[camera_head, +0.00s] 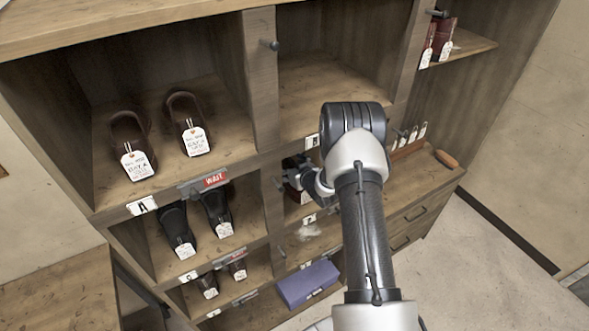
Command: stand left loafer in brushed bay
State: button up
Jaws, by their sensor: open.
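My gripper (291,180) is open and reaches into the middle-column bay below the upper shelf. A dark shoe-like item with a reddish part and a white tag (304,197) is beside the jaws, mostly hidden by them; I cannot tell whether they touch it. Two dark brown loafers (128,128) (184,112) with white tags stand in bay A at upper left. Two black shoes (176,226) (217,206) with tags stand in the bay below. I cannot read which tag marks the left loafer. A pale smudge (308,232) lies in the bay just below my gripper.
The upper middle bay (325,85) looks empty. Small tagged shoes (208,287) stand at lower left. A purple box (308,284) sits at the bottom. Wooden dividers and knobs (271,45) edge the bays. A wooden-handled tool (446,159) lies on the right counter.

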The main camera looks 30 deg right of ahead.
jog(key=b+v, duration=0.1)
jog(key=v, duration=1.1)
